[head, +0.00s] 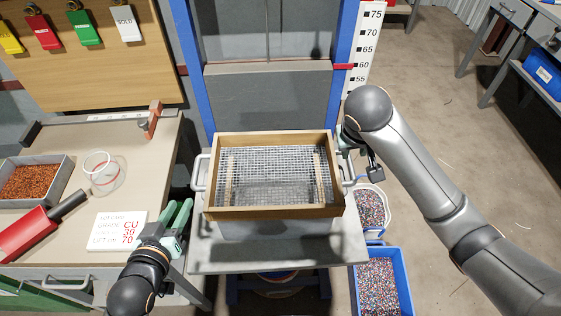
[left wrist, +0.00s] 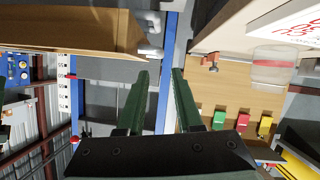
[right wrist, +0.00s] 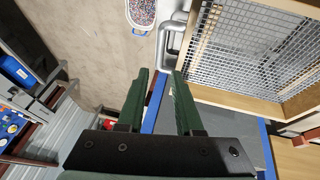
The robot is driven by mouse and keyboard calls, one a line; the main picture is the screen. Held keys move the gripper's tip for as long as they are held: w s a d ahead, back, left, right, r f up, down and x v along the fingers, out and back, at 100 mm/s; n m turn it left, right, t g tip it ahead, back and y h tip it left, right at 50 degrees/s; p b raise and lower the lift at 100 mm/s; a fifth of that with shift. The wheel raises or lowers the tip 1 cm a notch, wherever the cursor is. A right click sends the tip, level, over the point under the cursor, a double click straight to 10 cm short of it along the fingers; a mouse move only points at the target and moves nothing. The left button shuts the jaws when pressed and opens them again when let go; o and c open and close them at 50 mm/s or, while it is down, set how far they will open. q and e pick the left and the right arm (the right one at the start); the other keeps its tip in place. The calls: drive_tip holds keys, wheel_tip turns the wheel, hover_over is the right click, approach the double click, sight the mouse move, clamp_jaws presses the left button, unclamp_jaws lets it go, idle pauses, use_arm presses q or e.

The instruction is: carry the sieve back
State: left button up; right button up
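The sieve (head: 274,211) is a wooden frame with wire mesh. It sits level over a grey tray or box on the grey stand, with a metal handle on its left (head: 199,173) and another on its right (head: 349,176). My left gripper (head: 180,206) is open and empty, left of the sieve's near left corner. In the left wrist view the wooden frame (left wrist: 70,35) is beside its fingers. My right gripper (head: 350,148) is open beside the sieve's right side. In the right wrist view the right handle (right wrist: 164,45) lies just beyond its fingertips, and the mesh (right wrist: 250,45) shows at right.
The bench at left bears a tray of copper granules (head: 70,178), a clear beaker (head: 103,184), a red scoop (head: 30,232) and a sign (head: 118,218). A white tub (head: 384,190) and a blue bin (head: 405,262) of mixed granules stand right of the stand. Blue posts (head: 190,65) rise behind.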

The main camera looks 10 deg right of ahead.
sight(193, 180)
use_arm(q)
drive_tip(key=shift+a, duration=0.1)
use_arm(e)
drive_tip(key=shift+s+a, duration=0.1)
drive_tip(key=shift+s, duration=0.05)
